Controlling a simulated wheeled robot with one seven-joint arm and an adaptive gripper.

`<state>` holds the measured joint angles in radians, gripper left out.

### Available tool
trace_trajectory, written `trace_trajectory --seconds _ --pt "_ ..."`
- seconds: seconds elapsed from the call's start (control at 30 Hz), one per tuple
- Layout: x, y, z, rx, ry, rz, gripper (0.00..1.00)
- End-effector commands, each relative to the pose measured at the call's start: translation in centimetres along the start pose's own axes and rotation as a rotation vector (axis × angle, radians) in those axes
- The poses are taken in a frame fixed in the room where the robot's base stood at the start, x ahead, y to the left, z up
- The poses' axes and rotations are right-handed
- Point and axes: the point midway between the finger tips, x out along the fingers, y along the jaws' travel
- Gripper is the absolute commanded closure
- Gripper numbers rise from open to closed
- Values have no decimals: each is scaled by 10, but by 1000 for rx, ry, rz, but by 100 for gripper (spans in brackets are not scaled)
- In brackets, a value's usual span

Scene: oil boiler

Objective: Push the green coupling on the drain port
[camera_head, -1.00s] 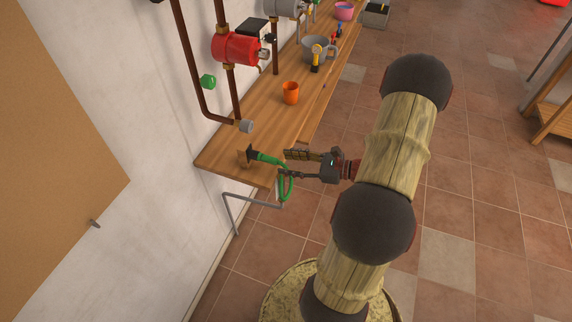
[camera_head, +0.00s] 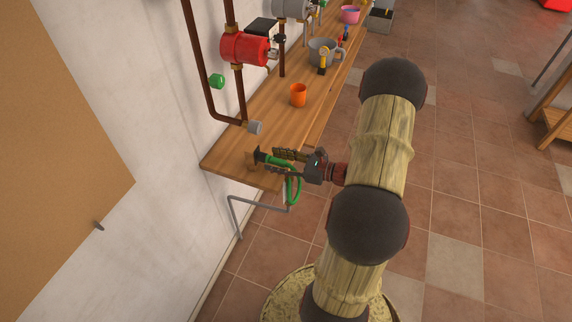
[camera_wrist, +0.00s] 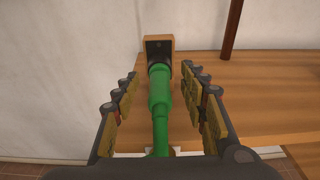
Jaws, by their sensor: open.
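The green coupling (camera_head: 276,161) sits with its dark end at a small wooden block (camera_head: 250,159) on the bench's near end. A green hose (camera_head: 294,189) loops down from it past the bench edge. My gripper (camera_head: 271,161) is open, with its fingers on both sides of the coupling. In the wrist view the coupling (camera_wrist: 160,92) runs between the open fingers (camera_wrist: 160,74), with gaps visible on both sides.
The wooden bench (camera_head: 222,160) runs along the white wall. An orange cup (camera_head: 298,95), a grey mug (camera_head: 322,52) and a red pump (camera_head: 243,48) are farther back. A green knob (camera_head: 217,81) is by the pipes. A metal bracket (camera_head: 232,215) is below the bench.

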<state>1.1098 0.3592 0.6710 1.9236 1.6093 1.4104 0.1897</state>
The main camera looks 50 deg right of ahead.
Motion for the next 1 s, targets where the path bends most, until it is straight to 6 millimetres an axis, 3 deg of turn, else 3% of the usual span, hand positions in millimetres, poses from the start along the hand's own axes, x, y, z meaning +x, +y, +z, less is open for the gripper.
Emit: trace_trajectory --seconds 0.4,1.0 --pt "8 0 0 0 0 0 57" --pt "8 0 0 0 0 -1 91"
